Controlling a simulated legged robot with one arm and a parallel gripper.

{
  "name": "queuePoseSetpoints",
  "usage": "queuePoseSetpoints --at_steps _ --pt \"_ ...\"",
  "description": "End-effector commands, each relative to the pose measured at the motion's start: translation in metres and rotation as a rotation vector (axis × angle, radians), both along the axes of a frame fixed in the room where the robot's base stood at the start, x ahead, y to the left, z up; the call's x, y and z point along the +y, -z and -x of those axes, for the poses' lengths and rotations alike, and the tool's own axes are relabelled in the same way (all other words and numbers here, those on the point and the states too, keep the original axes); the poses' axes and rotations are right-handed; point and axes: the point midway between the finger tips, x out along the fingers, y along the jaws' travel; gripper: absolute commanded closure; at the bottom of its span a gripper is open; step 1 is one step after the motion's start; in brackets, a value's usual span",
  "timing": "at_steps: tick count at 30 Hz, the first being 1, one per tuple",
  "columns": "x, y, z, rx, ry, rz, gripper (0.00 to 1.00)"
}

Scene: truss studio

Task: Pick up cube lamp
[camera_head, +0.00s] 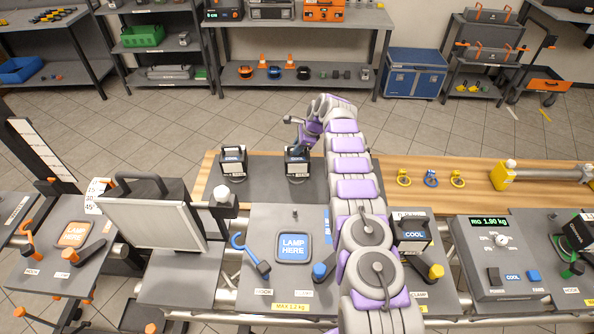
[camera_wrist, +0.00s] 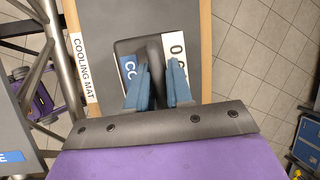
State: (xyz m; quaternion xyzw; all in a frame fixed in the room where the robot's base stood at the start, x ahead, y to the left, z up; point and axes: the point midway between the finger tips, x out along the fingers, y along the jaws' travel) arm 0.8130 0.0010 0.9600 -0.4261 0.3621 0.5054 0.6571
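Two small dark cube lamps with handles stand on the dark cooling mat (camera_head: 265,188) in the head view, a left one (camera_head: 233,163) and a right one (camera_head: 297,165). My gripper (camera_head: 298,146) is at the top of the right lamp, pointing down. In the wrist view, my gripper's two blue fingers (camera_wrist: 157,78) lie on either side of a lamp's dark handle, with the lamp's dark top (camera_wrist: 126,47) around it. Whether the fingers press on the handle cannot be told. The lamp appears to rest on the mat.
A larger lamp unit (camera_head: 150,225) stands left of the mat. A "LAMP HERE" pad (camera_head: 293,248) lies in front, with a blue hook (camera_head: 250,254) beside it. A dark "COOL" box (camera_head: 412,234) is at right. Yellow and blue rings (camera_head: 430,178) lie on the wooden bench.

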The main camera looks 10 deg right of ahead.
Motion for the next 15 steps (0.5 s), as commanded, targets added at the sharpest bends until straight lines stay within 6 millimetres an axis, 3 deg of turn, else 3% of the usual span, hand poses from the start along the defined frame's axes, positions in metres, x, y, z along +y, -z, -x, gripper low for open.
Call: queuePoseSetpoints --at_steps 6,15 --pt "0.0000 0.0003 -0.0002 0.000 0.000 0.000 1.00" --pt "0.0000 0.0006 -0.0001 0.000 0.000 0.000 1.00"
